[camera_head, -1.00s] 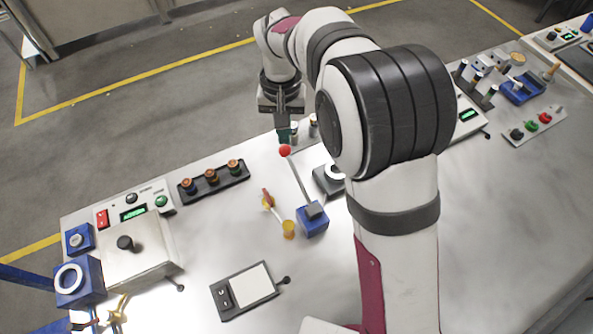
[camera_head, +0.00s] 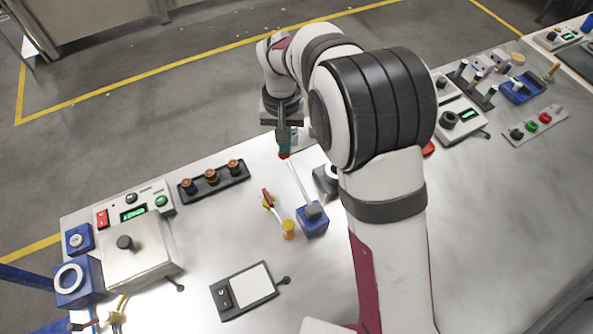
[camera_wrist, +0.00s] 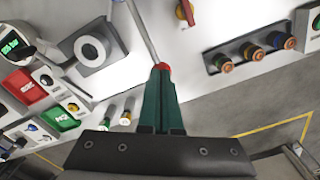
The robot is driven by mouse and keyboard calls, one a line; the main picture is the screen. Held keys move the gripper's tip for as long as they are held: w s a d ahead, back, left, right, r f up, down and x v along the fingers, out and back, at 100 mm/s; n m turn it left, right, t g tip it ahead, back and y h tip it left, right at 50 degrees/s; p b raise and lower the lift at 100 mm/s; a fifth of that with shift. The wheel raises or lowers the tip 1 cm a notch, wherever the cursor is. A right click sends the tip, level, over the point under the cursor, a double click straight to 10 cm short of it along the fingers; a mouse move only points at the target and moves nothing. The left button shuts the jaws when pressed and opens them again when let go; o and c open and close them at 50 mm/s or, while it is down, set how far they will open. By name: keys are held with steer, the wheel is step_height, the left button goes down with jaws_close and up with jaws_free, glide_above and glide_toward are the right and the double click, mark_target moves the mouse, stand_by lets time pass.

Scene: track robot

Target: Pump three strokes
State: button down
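The pump is a blue block (camera_head: 312,222) with a thin grey lever (camera_head: 299,184) tilted up toward the far edge of the bench. A red ball (camera_head: 284,156) caps the lever's end. My gripper (camera_head: 284,147) is at the ball, its green fingers pointing down. In the wrist view the fingers of my gripper (camera_wrist: 162,82) lie close together, with the red ball (camera_wrist: 162,66) right at their tips. The fingers hide part of the ball. I cannot tell whether any of it is between them.
A red-and-yellow valve handle (camera_head: 268,199) stands left of the pump. A rack with several brown-topped plugs (camera_head: 212,179) is at the back left. A round black-and-white fixture (camera_wrist: 90,50) is close beside the lever. A black-framed panel (camera_head: 250,288) lies in front.

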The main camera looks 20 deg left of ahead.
steer(key=shift+f, duration=1.95)
step_height(320, 180, up, 10)
steer(key=shift+f, duration=0.1)
steer(key=shift+r, duration=0.3)
